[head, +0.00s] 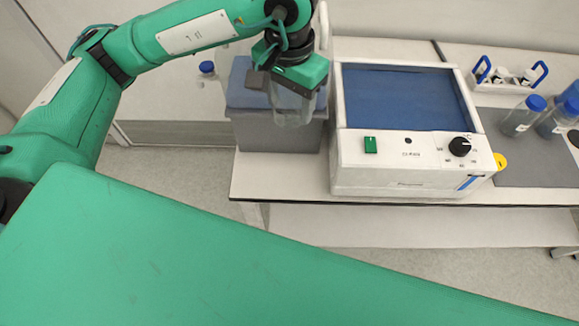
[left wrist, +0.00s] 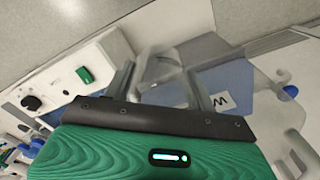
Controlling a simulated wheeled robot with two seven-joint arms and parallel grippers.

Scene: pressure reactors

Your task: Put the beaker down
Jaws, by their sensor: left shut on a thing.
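The beaker (head: 292,108) is clear and hangs upright under my left gripper (head: 290,86) in the head view. It overlaps the front of a grey box with a blue top (head: 255,132), and I cannot tell how far above or in front of that box it is. In the left wrist view the clear beaker (left wrist: 160,66) shows between the two fingers of my left gripper (left wrist: 158,85), which is shut on it. Its upper part is hidden by the gripper in the head view. My right gripper is not in view.
A white device with a blue window (head: 408,98), a green switch and a black knob stands right of the beaker on the white bench (head: 290,187). Blue-capped bottles (head: 522,117) and a blue-handled rack (head: 508,78) stand further right.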

